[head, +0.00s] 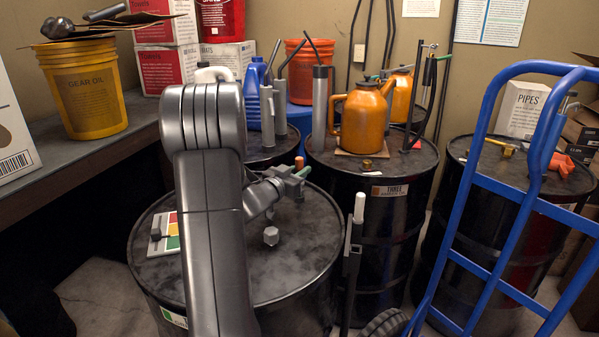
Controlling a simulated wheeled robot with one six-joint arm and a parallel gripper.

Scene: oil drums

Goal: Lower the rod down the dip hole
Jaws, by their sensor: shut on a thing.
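My gripper (291,178) is above the right back part of the nearest black drum's lid (225,265). It is shut on a thin upright rod (299,162) with an orange top, which sticks up just above the fingers. A short length of the rod shows below the fingers, close over the lid. The dip hole cannot be made out, and I cannot tell whether the rod's lower end is in it. A grey hex-headed plug (271,236) is on the lid in front of the gripper. My arm covers the left middle of the lid.
A coloured chart board (165,235) lies on the lid's left side. Drum THREE (375,215) behind carries an orange oil can (363,118) and a grey pump. A blue hand truck (500,200) stands at right. A bench (80,150) with a yellow bucket (82,88) is at left.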

